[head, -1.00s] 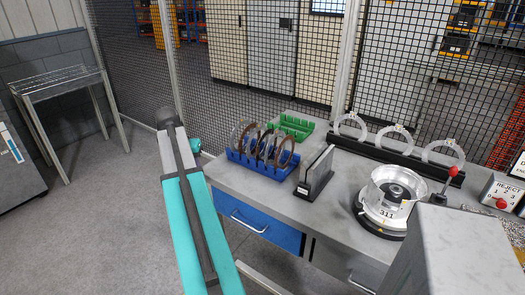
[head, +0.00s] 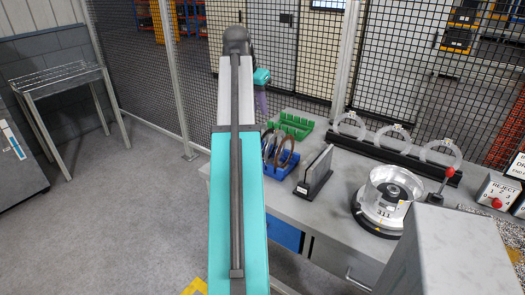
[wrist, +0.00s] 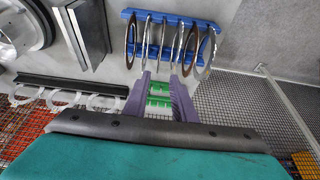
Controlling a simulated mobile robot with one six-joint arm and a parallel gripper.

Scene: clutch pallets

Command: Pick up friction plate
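The blue rack (head: 286,170) stands on the bench and holds several upright ring plates, brown and steel-grey. My arm hides its left part in the head view. In the wrist view, the blue rack (wrist: 127,15) is at the top, with a brown friction plate (wrist: 131,40) at its left end and steel and brown rings beside it. My gripper (wrist: 161,76) has purple fingers standing apart with nothing held between them. The fingertips appear just below the rings in the wrist view; I cannot tell the distance. In the head view, the gripper (head: 260,100) is partly hidden behind my arm.
A green rack (head: 293,123) sits behind the blue rack. A dark upright holder (head: 314,175), a round scale (head: 382,215) with a clear bowl, and a black rail (head: 390,156) with clear rings stand to the right. Mesh fencing rises behind the bench.

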